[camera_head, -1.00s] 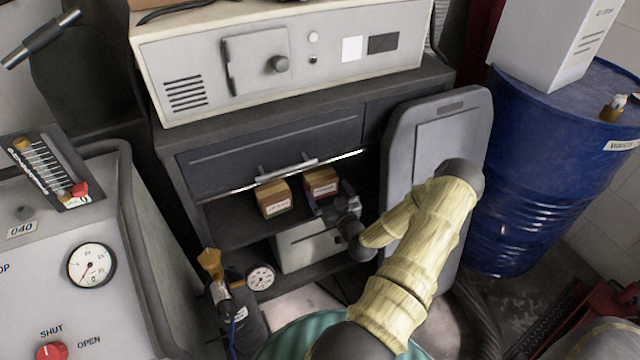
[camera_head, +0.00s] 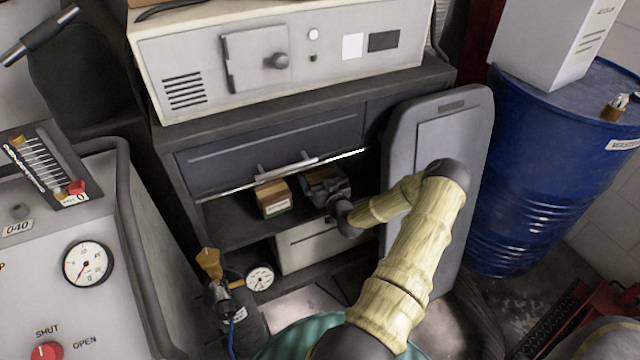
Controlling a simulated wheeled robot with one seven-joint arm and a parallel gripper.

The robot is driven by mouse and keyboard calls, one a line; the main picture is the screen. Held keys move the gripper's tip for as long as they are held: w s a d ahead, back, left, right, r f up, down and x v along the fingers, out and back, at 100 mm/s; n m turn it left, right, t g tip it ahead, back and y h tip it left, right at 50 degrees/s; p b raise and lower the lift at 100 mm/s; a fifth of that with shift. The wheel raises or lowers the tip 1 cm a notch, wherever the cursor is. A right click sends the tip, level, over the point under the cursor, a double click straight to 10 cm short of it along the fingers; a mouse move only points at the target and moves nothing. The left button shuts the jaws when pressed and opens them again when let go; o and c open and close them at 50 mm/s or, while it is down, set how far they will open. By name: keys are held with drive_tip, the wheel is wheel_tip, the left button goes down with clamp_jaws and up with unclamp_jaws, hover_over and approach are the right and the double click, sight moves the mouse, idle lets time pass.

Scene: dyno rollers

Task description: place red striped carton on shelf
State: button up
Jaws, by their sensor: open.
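Two small brown cartons stand side by side on the open shelf (camera_head: 225,228) of the dark cabinet. The right carton (camera_head: 317,174) is reddish brown and is mostly hidden behind my gripper; its stripe cannot be made out now. The left carton (camera_head: 272,198) has a pale label with a greenish edge. My gripper (camera_head: 322,188) reaches into the shelf opening from the right, right at the front of the right carton. Its jaws are open; whether they touch the carton cannot be seen.
A raised drawer-like door with a handle (camera_head: 287,168) hangs just above the cartons. A pale box (camera_head: 310,247) sits on the lower level. A grey panel (camera_head: 440,130) stands close to the right of the opening, near my forearm. A blue drum (camera_head: 530,200) is farther right.

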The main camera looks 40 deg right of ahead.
sight(320, 174)
idle(0.5)
drive_tip(key=c, duration=1)
drive_tip(key=shift+r, duration=0.15)
drive_tip(key=shift+r, duration=0.6)
wheel_tip(320, 174, up, 2)
drive_tip(key=shift+r+p, duration=0.2)
drive_tip(key=shift+p, duration=0.35)
drive_tip(key=v, duration=1.8)
drive_tip(key=shift+f+p, duration=0.15)
drive_tip(key=shift+p, duration=0.3)
